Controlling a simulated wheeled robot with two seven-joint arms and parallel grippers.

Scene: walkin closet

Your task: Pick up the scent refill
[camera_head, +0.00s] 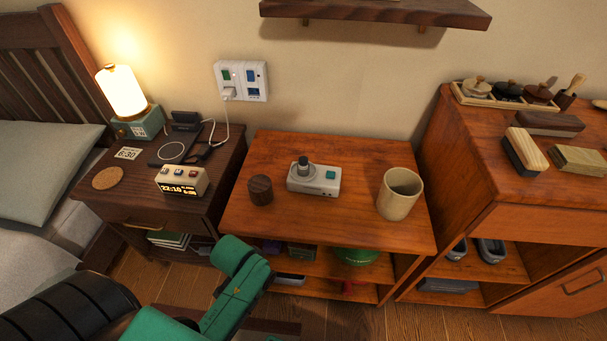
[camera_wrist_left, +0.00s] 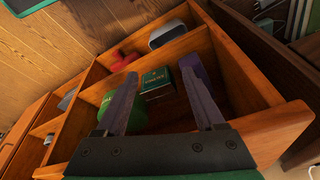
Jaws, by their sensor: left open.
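A small dark green box with gold lettering (camera_wrist_left: 157,80), likely the scent refill, stands on the upper shelf inside the open wooden stand. It also shows in the head view (camera_head: 301,251), under the stand's top. My left gripper (camera_wrist_left: 160,72) is open, with its two fingers pointing into the shelf and the green box seen between them. It is not shut on anything; whether a finger touches the box I cannot tell. In the head view my green left arm reaches down in front of the stand and the fingers are hidden. My right gripper is not in view.
A purple item (camera_head: 272,246) is beside the box and a green rounded item (camera_head: 357,256) is on its other side. A red item (camera_head: 350,287) and a pale box (camera_head: 290,279) lie lower. The stand's top (camera_head: 330,225) holds a cup, a device and a dark cylinder.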

